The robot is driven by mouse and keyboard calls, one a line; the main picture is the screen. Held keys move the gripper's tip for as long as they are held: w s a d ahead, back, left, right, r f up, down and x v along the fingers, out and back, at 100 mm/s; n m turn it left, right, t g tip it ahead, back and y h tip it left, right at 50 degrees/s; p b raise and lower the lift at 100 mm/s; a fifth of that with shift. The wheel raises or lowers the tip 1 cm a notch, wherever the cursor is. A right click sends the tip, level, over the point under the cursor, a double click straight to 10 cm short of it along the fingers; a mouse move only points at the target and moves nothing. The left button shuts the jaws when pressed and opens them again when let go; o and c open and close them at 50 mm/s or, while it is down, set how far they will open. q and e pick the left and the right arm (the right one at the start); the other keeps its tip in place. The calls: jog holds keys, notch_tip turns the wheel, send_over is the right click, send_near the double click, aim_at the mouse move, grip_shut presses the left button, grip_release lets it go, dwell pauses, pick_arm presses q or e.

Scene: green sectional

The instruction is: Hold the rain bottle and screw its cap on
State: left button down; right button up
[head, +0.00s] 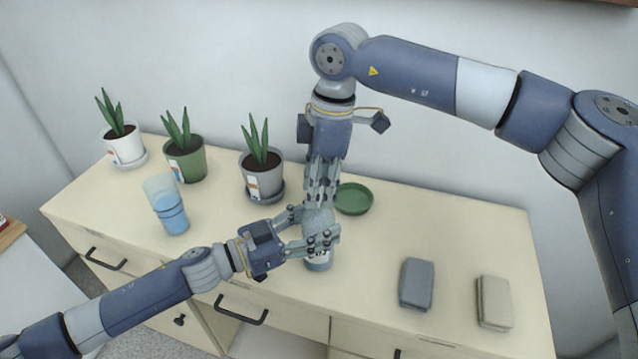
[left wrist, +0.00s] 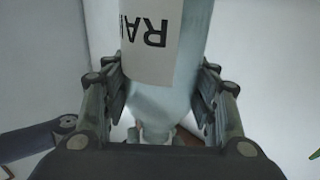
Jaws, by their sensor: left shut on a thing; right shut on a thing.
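The rain bottle (head: 318,264), pale blue-grey with a white label, stands upright near the front edge of the cabinet top. My left gripper (head: 313,240) is shut around its body from the left. The left wrist view shows the bottle (left wrist: 170,98) between both fingers, with its label (left wrist: 150,45) reading upside down. My right gripper (head: 321,197) points straight down over the bottle's top and is shut on the cap. The fingers hide the cap and the bottle's mouth, so I cannot tell whether the cap sits on the thread or how straight it is.
Potted plants in white (head: 124,147), green (head: 186,161) and grey (head: 261,178) pots line the back left. A blue tumbler (head: 171,212) stands before them. A green dish (head: 354,199) is behind my grippers. Grey (head: 416,284) and beige (head: 494,302) blocks lie at right.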

jog(key=o, duration=0.7)
jog(key=r, duration=0.4)
jog(key=d+r, duration=0.1)
jog(key=r, duration=0.7)
jog(key=shift+w+d, duration=0.1)
jog(key=shift+d, duration=0.15)
pick_arm(q)
jog(key=c, duration=0.6)
grip_release()
jog(key=shift+o, duration=0.2)
jog(key=v, duration=1.2)
